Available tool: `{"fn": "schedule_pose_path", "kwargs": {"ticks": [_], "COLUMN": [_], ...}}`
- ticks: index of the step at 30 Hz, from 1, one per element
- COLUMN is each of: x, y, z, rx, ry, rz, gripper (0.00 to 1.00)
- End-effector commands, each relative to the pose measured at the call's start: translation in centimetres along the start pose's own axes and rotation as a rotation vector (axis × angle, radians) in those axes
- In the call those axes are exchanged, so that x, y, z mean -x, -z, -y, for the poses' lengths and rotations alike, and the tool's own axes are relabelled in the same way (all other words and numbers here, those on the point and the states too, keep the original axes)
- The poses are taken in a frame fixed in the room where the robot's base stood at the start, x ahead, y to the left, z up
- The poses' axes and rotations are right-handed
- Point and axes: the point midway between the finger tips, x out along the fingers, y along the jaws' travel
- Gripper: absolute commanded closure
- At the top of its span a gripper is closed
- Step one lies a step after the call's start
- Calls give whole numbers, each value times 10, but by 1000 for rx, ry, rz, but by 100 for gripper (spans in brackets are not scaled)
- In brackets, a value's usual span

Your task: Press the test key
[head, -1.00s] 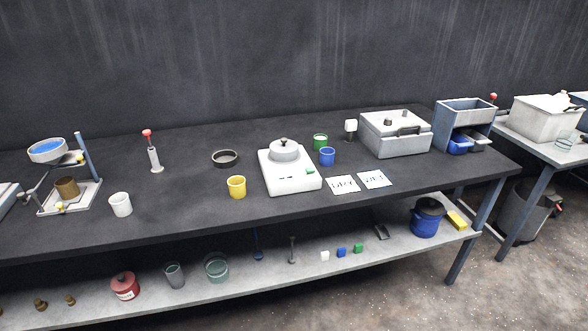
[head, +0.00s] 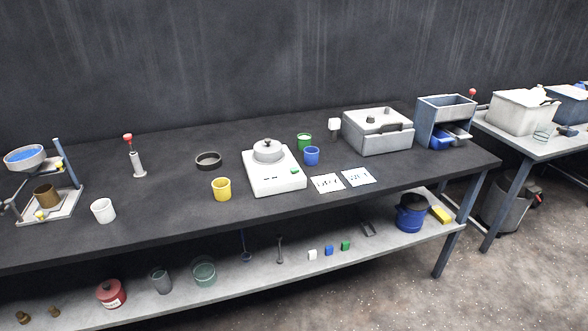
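A white machine (head: 275,185) stands on the dark bench near the middle of the head view. A round grey lidded pan (head: 268,152) sits on its top. A small green key (head: 295,170) is on its top face at the right, and small dark marks show on its front. I cannot read any label, so I cannot tell for sure that the green key is the test key. My gripper is not in view.
A yellow cup (head: 221,189), a blue cup (head: 312,156) and a green cup (head: 304,141) stand around the machine. Two printed cards (head: 327,184) lie at its right. A grey lidded box (head: 378,134) stands farther right.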

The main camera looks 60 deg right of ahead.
Motion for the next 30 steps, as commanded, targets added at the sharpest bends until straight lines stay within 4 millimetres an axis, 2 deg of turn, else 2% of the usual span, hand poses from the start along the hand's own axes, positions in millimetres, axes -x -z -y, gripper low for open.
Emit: {"fn": "schedule_pose_path", "kwargs": {"ticks": [1, 9, 30], "x": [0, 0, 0], "y": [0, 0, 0], "z": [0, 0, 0], "rx": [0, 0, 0], "ry": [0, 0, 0], "rz": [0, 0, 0], "gripper": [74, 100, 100]}}
